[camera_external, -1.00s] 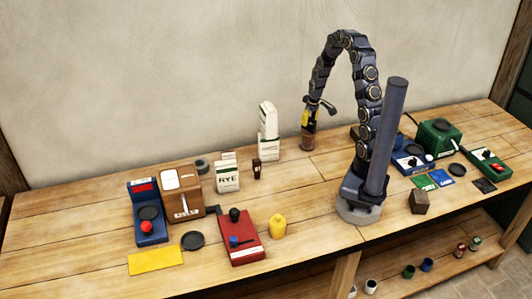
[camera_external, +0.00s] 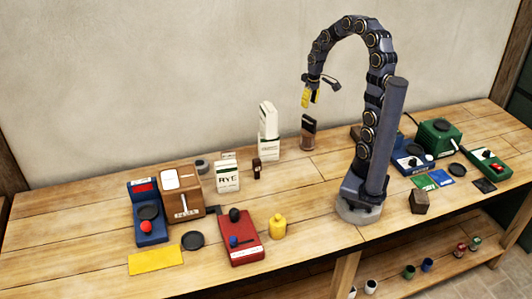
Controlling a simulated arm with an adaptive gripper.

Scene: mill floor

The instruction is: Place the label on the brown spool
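My gripper (camera_external: 311,98) with yellow fingers hangs in the air near the back wall. Its fingers look apart, with nothing seen between them. Below it, clear of the fingers, an upright brown thing (camera_external: 308,140) with a dark upper part stands at the back of the bench. It may be the brown spool, but its shape is too small to be sure. A small dark brown piece (camera_external: 257,168) stands farther left, beside the white RYE bag. I cannot make out which thing is the label.
White bags (camera_external: 228,178) and a white stack (camera_external: 268,145) stand left of the brown thing. A brown grinder-like box (camera_external: 181,200), a red device (camera_external: 243,245) and a yellow bottle (camera_external: 278,227) are at front left. A green machine (camera_external: 440,137) is at right. Mid-bench is clear.

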